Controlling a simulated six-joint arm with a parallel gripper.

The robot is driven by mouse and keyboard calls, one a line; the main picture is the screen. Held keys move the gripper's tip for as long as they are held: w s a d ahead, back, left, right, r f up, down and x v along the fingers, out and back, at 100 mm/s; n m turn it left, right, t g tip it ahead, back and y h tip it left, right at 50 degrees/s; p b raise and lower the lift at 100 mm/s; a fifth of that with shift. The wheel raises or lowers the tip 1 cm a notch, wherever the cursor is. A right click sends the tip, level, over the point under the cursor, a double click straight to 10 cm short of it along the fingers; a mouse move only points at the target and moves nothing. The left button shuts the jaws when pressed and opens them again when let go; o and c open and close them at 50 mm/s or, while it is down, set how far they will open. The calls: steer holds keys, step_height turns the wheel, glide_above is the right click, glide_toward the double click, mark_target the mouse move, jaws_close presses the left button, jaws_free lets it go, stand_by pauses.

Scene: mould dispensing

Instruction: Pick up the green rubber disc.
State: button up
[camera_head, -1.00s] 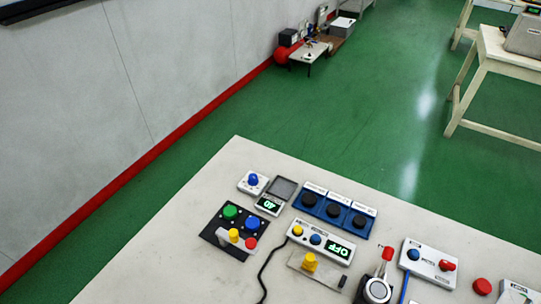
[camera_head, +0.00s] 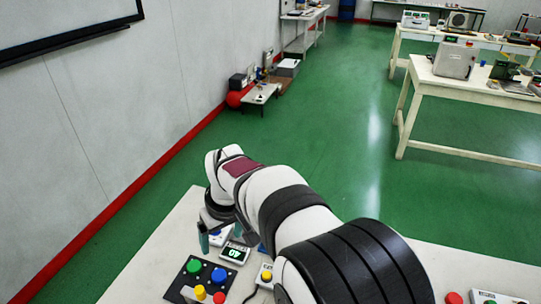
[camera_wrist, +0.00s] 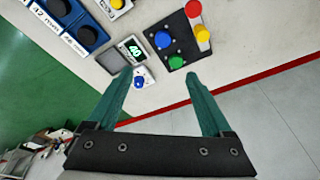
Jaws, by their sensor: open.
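The green rubber disc (camera_head: 193,266) sits at the upper left of a black plate (camera_head: 182,281) on the table. It also shows in the wrist view (camera_wrist: 176,62), between the lines of the two fingers and close to the right fingertip. My gripper (camera_wrist: 159,76) is open, with teal fingers spread and nothing between them. In the head view my gripper hangs above the table, just behind the plate, and is partly hidden by my arm.
A blue disc (camera_head: 219,276), a yellow piece (camera_head: 200,292) and a red one (camera_head: 219,298) share the plate. A small box with a blue knob (camera_wrist: 138,82) lies beside the left finger. A display reading 40 (camera_head: 234,253) and a blue three-place holder (camera_wrist: 72,35) are nearby.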

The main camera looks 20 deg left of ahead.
mark_target(194, 266)
steer(key=s+a+f+n, duration=0.1)
steer(key=a+f+n, duration=0.15)
steer(key=a, duration=0.45)
steer(key=x, duration=1.6)
steer(key=shift+a, duration=0.35)
jaws_close()
steer(key=shift+r, duration=0.1)
